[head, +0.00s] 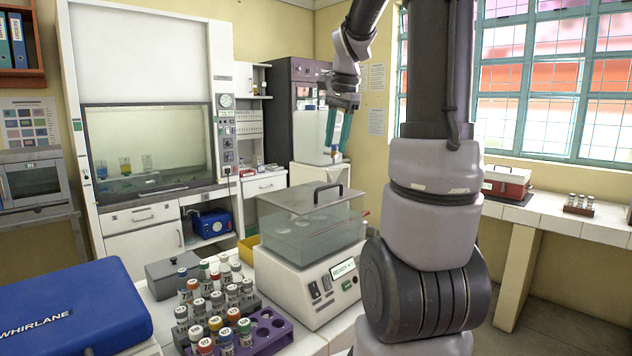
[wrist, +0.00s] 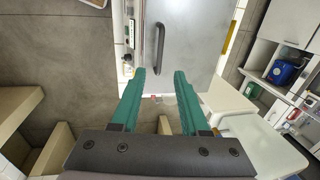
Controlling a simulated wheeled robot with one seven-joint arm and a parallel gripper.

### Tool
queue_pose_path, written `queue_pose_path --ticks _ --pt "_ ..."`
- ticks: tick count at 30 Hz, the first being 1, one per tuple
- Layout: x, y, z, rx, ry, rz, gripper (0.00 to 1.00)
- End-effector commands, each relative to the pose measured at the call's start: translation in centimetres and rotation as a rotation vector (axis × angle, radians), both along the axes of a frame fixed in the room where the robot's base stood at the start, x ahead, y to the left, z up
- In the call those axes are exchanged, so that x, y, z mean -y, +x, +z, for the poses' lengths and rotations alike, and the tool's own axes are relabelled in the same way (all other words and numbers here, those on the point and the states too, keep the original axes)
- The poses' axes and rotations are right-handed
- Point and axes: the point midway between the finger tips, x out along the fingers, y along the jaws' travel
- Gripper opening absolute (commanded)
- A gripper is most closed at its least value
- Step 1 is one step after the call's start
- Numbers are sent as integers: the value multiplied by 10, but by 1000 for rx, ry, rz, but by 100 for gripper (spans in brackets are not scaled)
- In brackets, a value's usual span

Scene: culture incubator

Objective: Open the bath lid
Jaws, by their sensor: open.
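The bath (head: 300,288) is a white box on the bench with a clear tank and a small display on its front. Its grey lid (head: 290,197) lies flat over the tank, closed, and has a dark arched handle (head: 329,187). In the wrist view the lid (wrist: 190,40) is below my gripper, with the handle (wrist: 160,48) just beyond the fingertips and roughly in line with the gap between them. My gripper (head: 338,130) has teal fingers and is above and behind the lid in the head view, apart from it. In the wrist view my gripper (wrist: 159,74) is open and empty.
A rack of capped tubes (head: 265,335), a grey lidded box (head: 172,272) and a blue case (head: 70,310) stand left of the bath. A fume hood (head: 150,60) is behind. A red box (head: 507,182) is on the window bench. The air above the lid is clear.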

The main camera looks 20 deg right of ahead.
Motion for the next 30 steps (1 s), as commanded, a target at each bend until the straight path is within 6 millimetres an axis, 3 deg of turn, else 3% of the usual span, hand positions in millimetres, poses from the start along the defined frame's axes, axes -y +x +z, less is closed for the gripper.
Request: queue_pose_path --ticks 5,18,24,30 --pt "1 4 -16 -8 1 -7 45" --pt "-4 18 -92 -7 1 -5 45" --pt "-6 20 -105 -5 2 -6 45" --pt "-6 21 -106 -4 1 -6 45"
